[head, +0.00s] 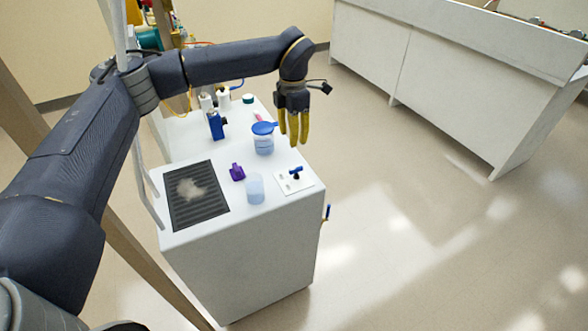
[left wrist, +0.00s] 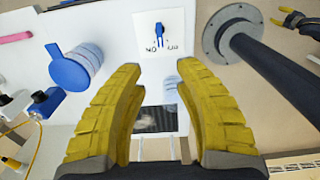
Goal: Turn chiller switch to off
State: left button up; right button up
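The chiller switch (head: 296,173) is a small blue lever on a white plate (head: 307,184) at the right front of the white bench top. In the left wrist view the lever (left wrist: 159,35) stands on its plate beside upside-down ON and OFF labels, its near end close to ON; I cannot tell its exact setting. My left gripper (head: 293,137) hangs above and behind the switch, yellow fingers pointing down, apart and empty, not touching it. It also shows in the left wrist view (left wrist: 160,75). A dark, yellow-tipped part of what looks like my right gripper (left wrist: 296,20) shows there at upper right.
A clear cup (head: 255,188) of pale blue liquid stands just left of the switch. Open floor lies to the right.

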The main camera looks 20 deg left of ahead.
aim_at(293, 169)
pick_arm(q)
notch_tip(293, 169, down, 14)
jog(key=shift+r, duration=0.1)
dwell(0.5)
jog(key=shift+c, duration=0.4)
grip_shut()
